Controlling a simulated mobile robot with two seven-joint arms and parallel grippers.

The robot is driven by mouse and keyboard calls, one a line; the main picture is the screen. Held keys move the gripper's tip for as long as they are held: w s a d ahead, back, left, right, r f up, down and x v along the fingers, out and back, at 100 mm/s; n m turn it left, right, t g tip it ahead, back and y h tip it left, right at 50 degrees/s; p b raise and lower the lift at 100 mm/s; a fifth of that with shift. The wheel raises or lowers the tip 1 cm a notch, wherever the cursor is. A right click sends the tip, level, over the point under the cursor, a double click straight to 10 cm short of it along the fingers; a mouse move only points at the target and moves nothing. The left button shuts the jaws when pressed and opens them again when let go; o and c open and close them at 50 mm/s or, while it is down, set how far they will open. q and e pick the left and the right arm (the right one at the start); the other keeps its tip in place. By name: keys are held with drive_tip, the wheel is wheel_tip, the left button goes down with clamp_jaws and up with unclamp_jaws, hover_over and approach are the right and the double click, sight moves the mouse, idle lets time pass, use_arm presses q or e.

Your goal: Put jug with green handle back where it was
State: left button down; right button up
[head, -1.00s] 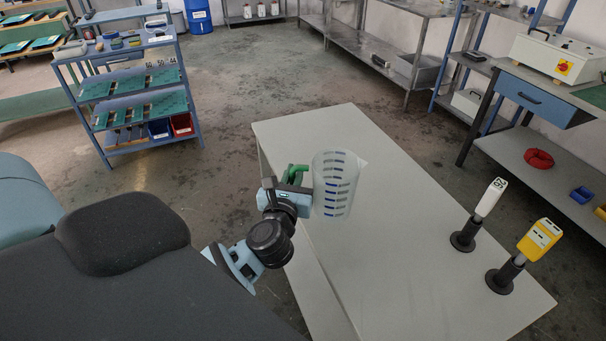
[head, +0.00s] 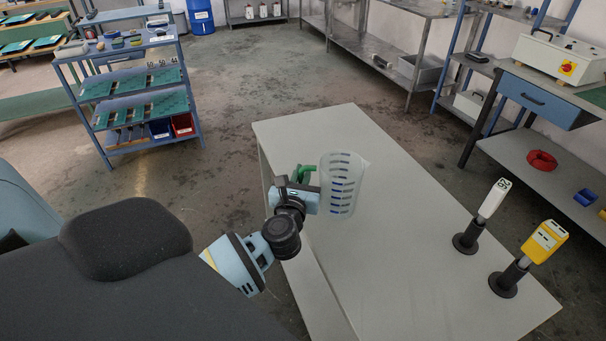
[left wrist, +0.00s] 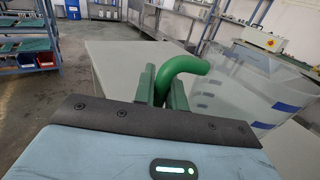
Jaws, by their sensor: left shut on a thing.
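The clear jug (head: 341,186) with blue markings and a green handle (head: 305,172) is upright over the left part of the light grey table (head: 420,220). My left gripper (head: 306,186) is shut on its green handle. In the left wrist view the fingers (left wrist: 162,88) close around the green handle (left wrist: 182,68), and the clear jug wall (left wrist: 235,95) is to the right. I cannot tell whether the jug's base touches the table. My right gripper is not in view.
A white handheld device (head: 493,199) and a yellow one (head: 543,241) stand in black holders at the table's right end. The table's middle is clear. A blue shelf trolley (head: 130,95) stands at the back left. Steel benches line the back.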

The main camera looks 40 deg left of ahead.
use_arm(q)
drive_tip(key=shift+f, duration=0.2)
drive_tip(key=c, duration=1.5)
unclamp_jaws()
drive_tip(key=shift+r, duration=0.1)
drive_tip(key=shift+o, duration=0.2)
drive_tip(key=shift+r, duration=0.15)
drive_tip(key=v, duration=1.2)
drive_tip(key=shift+b, duration=0.4)
